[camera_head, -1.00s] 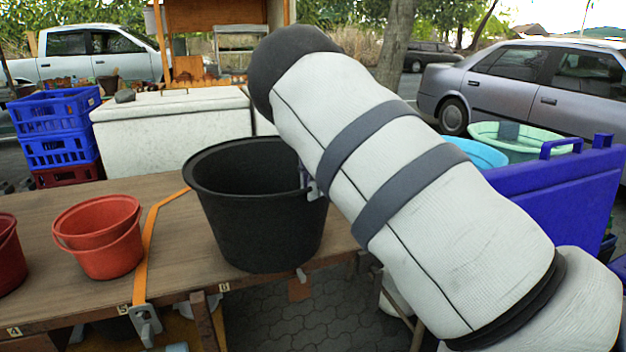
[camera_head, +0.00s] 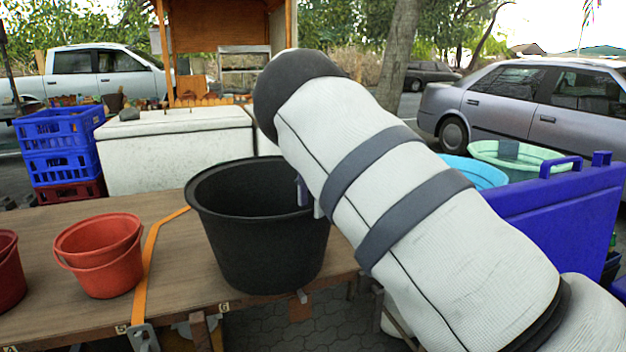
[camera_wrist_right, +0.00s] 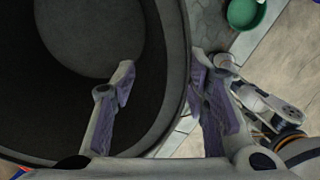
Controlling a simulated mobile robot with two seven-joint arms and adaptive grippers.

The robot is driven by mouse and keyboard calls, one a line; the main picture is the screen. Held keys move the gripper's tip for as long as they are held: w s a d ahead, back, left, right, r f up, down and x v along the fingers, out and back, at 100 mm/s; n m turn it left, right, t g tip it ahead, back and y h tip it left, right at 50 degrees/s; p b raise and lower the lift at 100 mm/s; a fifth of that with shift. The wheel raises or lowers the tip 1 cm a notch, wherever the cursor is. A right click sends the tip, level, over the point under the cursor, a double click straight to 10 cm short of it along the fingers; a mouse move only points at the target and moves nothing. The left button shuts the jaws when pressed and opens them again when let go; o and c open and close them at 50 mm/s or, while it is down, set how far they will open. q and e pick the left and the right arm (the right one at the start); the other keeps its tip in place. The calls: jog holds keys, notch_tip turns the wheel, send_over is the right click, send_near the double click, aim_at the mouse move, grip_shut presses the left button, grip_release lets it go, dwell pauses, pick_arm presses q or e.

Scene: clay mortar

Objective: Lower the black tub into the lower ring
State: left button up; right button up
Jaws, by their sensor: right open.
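The black tub (camera_head: 262,250) is upright at the front edge of the wooden table, near the label 6. It also fills the left of the right wrist view (camera_wrist_right: 95,45). My right gripper (camera_wrist_right: 164,78) is open across the tub's rim, one finger inside and the other outside. In the head view its fingers (camera_head: 310,198) show at the tub's right rim, partly hidden by my right arm. The inside of the tub looks empty. I cannot make out the lower ring; the tub and arm hide much of that area. My left gripper does not show clearly in either view.
Red buckets (camera_head: 100,262) stand left on the table (camera_head: 180,280). An orange strap (camera_head: 147,265) runs to a metal bracket (camera_head: 143,338) at the front edge. A blue bin (camera_head: 550,215) stands at right. Paved floor (camera_head: 270,330) is below the table edge.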

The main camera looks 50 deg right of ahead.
notch_tip(320, 180, up, 11)
jog(key=shift+f, duration=0.2)
